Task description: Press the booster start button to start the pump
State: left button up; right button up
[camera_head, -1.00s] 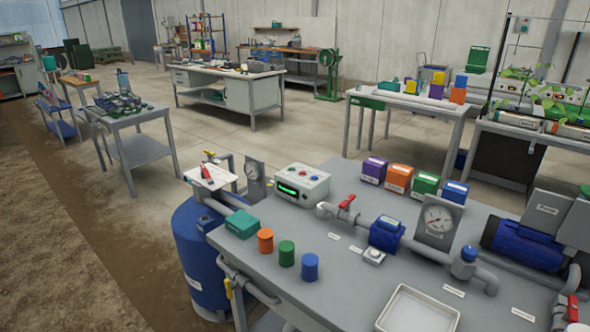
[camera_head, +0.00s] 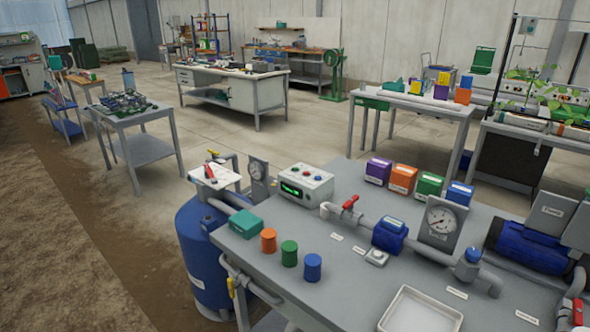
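A grey bench (camera_head: 345,285) carries the pump skid. A blue pump motor (camera_head: 524,244) lies at its right, with grey boxes (camera_head: 551,212) beside it. A white control box (camera_head: 305,182) with a lit green display and small coloured buttons on top stands at the bench's back left. A small pale block with a round top (camera_head: 376,257) sits in front of the blue pipe fitting (camera_head: 390,235). Labels are too small to read, so I cannot tell which control is the booster start button. Neither gripper is in view.
Orange (camera_head: 268,240), green (camera_head: 289,253) and blue (camera_head: 312,267) cylinders stand along the bench's left front. A white tray (camera_head: 383,322) lies at the front. A red-handled valve (camera_head: 350,204) and a gauge (camera_head: 440,221) rise behind. A blue tank (camera_head: 204,257) stands left.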

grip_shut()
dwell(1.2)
